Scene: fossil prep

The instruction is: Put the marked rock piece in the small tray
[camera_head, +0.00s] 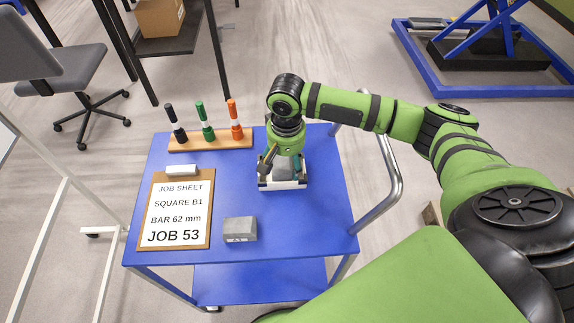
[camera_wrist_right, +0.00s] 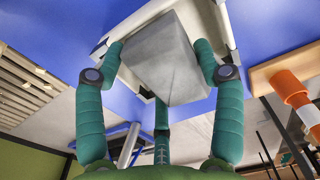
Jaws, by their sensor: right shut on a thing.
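My right gripper (camera_head: 281,170) points down over the small tray (camera_head: 282,186) on the blue cart. In the right wrist view its green fingers (camera_wrist_right: 162,75) are shut on a grey rock piece (camera_wrist_right: 165,55). The pale rim of the tray (camera_wrist_right: 222,22) shows around and behind that piece; I cannot tell whether the piece touches the tray floor. No mark shows on its visible faces. Another grey rock piece (camera_head: 240,229) lies at the cart's front, with a small label on its near face that looks like A3. My left gripper is not in view.
A clipboard with a job sheet (camera_head: 178,213) reads SQUARE B1, BAR 62 mm, JOB 53. A small pale block (camera_head: 182,169) lies at its top. A wooden rack (camera_head: 211,140) with three markers stands at the back. A grey handrail (camera_head: 388,185) edges the right side. The cart's front right is clear.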

